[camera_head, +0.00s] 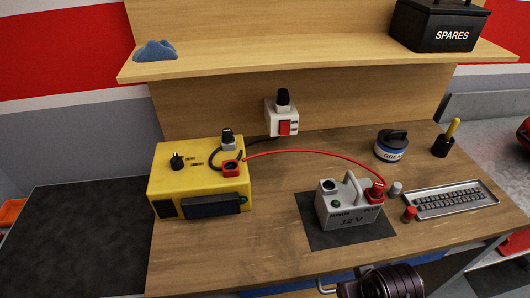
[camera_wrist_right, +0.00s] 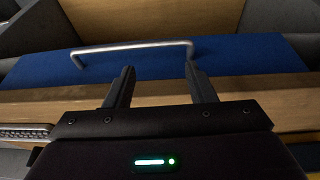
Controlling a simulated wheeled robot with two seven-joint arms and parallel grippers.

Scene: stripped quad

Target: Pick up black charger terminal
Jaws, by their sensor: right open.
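A grey plug-like piece with a black top (camera_head: 228,139) stands at the back edge of the yellow charger (camera_head: 165,190); I cannot tell for sure that it is the black charger terminal. A black cable loops beside it. A red terminal piece (camera_head: 231,169) sits in front of it on the charger. A red cable arcs from there to a red clamp (camera_head: 376,190) on the grey 12 V battery (camera_head: 350,217). My right gripper (camera_wrist_right: 163,75) is open and empty, by the bench front. In the head view only my dark right wrist shows, at the bottom edge. My left gripper is not in view.
A blue drawer front (camera_wrist_right: 240,52) with a metal handle (camera_wrist_right: 130,46) faces my right gripper. A wall switch box (camera_head: 282,120), grease tub (camera_head: 391,146), brush cup (camera_head: 444,143) and grey tray (camera_head: 452,201) stand around the bench. A shelf (camera_head: 300,68) overhangs the back. The front-left benchtop is clear.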

